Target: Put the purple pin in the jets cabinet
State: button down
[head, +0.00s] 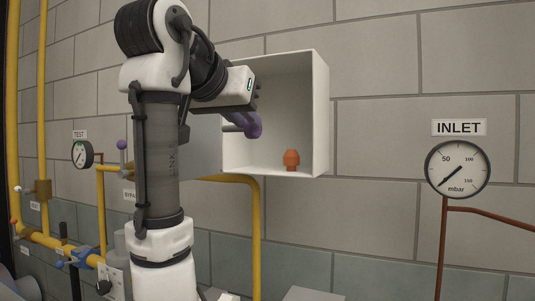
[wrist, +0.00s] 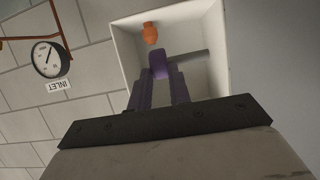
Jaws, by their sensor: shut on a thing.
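My gripper (head: 248,117) is shut on the purple pin (wrist: 159,65). The pin's purple head is between the fingertips, and a grey shaft (wrist: 190,55) sticks out sideways from it. In the head view the shaft points left. The white cabinet (head: 321,115) on the wall is open at the front; its wall also shows in the wrist view (wrist: 124,38). The gripper and pin are at its opening, in front of the interior; how deep they reach is hard to tell. No cabinet label is readable. My arm hides the cabinet's upper left part.
An orange piece (head: 291,160) stands on the cabinet floor. A grey panel (head: 204,148), seemingly its door, is at the left. A yellow pipe (head: 255,230) runs below. The INLET gauge (head: 458,169) is at the right, with bare wall between.

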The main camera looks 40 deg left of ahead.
jog(key=p, duration=0.7)
send_over(259, 171)
notch_tip(259, 171, down, 2)
jog(key=shift+a+f, duration=0.1)
jog(key=shift+f, duration=1.8)
jog(key=shift+w+a+f+p, duration=0.1)
jog(key=shift+w+f+p, duration=0.1)
jog(key=shift+f+p, duration=0.4)
jog(key=shift+f, duration=0.2)
jog(key=c, duration=1.3)
grip_release()
